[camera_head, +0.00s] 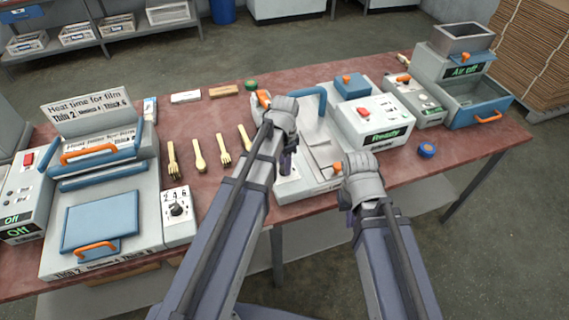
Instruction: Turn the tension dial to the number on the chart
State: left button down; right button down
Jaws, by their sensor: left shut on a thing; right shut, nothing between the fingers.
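A black dial (176,209) sits on a white panel marked 2, 4, 6; its pointer is too small to read. Behind it stands a chart (87,106) headed "Heat time for film", with "Thin 2" and "Thick 6" legible. I see no label reading tension. My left gripper (280,108) is shut at the left side of the white press (322,150), beside an orange-and-white part (263,97). The hand hides what it holds. My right gripper (357,166) is shut and empty near the press's front, just right of a small orange knob (337,167).
Wooden forks and spoons (198,155) lie between the sealer (103,220) and my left arm. A control box (375,120) reads "Ready". A blue round object (427,150) lies near the right edge. A hopper unit (462,70) reads "Air off". The sealer's box (18,213) reads "Off".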

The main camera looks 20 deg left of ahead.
pick_arm(q)
jog(key=shift+m, duration=0.7)
jog(key=c, duration=0.5)
grip_release()
notch_tip(320, 180, up, 8)
jog(key=p, duration=0.8)
jog(key=shift+f, duration=0.1)
